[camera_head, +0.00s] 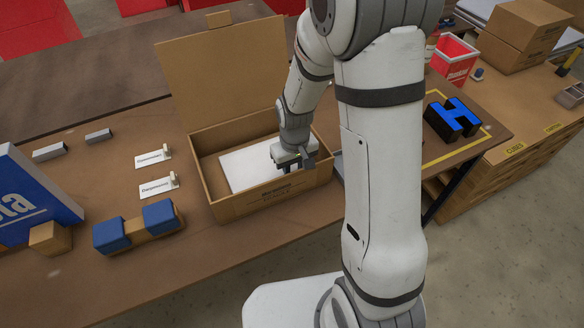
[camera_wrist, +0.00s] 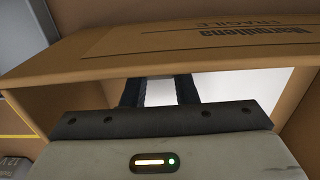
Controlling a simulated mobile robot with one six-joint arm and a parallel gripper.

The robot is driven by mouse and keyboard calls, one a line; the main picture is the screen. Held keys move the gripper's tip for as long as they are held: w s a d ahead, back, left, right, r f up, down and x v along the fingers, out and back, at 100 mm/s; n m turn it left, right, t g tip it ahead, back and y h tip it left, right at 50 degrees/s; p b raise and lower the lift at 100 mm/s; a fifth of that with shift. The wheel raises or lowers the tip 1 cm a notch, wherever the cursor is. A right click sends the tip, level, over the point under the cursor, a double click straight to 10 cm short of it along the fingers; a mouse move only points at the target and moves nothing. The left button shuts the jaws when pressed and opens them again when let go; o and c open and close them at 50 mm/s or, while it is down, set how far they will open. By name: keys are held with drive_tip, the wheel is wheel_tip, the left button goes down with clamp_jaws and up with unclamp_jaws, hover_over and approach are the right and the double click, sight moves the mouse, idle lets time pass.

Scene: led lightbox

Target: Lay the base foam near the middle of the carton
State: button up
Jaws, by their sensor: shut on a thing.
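The open carton (camera_head: 268,205) stands on the brown table with its lid flap raised at the back. The base foam (camera_head: 240,166) is a flat white slab inside the carton. My gripper (camera_head: 292,166) reaches down into the carton at its right side and is shut on the foam, over the slab's right part. In the wrist view the dark fingers (camera_wrist: 158,92) reach past the carton's printed wall (camera_wrist: 200,52) toward the white foam (camera_wrist: 225,84). The fingertips' contact and the slab's underside are hidden.
Left of the carton lie two white label cards (camera_head: 158,187) and a blue-ended block (camera_head: 138,228). A blue box (camera_head: 32,190) stands at the far left. Bare table lies in front.

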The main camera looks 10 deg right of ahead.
drive_tip(key=shift+f, duration=0.15)
drive_tip(key=o, duration=1)
wheel_tip(320, 180, up, 12)
drive_tip(key=shift+s+d+r+m+t+b, duration=0.1)
drive_tip(key=shift+s+d+r+m+t, duration=0.45)
drive_tip(key=shift+s+d+r, duration=1.35)
drive_tip(key=shift+s+d+r+m+t+b, duration=0.1)
drive_tip(key=shift+s+r+m+t, duration=0.4)
drive_tip(key=shift+s+r, duration=1.7)
drive_tip(key=shift+s+d+r+m+t+b, duration=0.1)
drive_tip(key=shift+s+d+r+m+t, duration=0.7)
drive_tip(key=shift+s, duration=2.6)
drive_tip(key=shift+d+f+n+g, duration=0.15)
drive_tip(key=shift+f+n+g, duration=0.05)
drive_tip(key=shift+n+g, duration=0.05)
